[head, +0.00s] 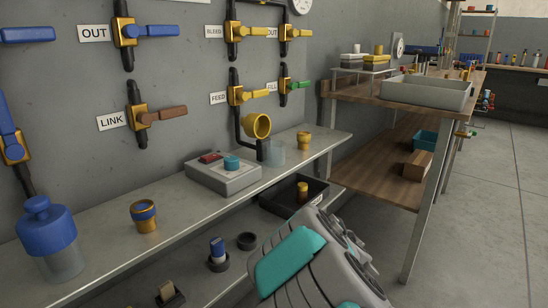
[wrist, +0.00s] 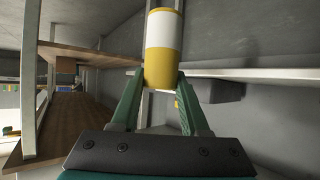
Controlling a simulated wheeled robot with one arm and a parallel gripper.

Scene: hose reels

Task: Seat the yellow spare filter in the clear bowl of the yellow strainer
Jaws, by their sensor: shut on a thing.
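My gripper (wrist: 160,78) is shut on the yellow spare filter (wrist: 163,32), a yellow cylinder with a white band, in the wrist view. In the head view my wrist shows at the bottom, but the fingers are hidden. The yellow strainer's head (head: 257,126) hangs on a black pipe on the wall, its round mouth facing outward. The clear bowl (head: 276,153) stands on the grey shelf just below and right of it; it looks empty.
A yellow fitting (head: 304,140) is right of the bowl. Below is a black tray (head: 275,209) with a small yellow cylinder (head: 302,188). A wooden bench (head: 375,95) stands right.

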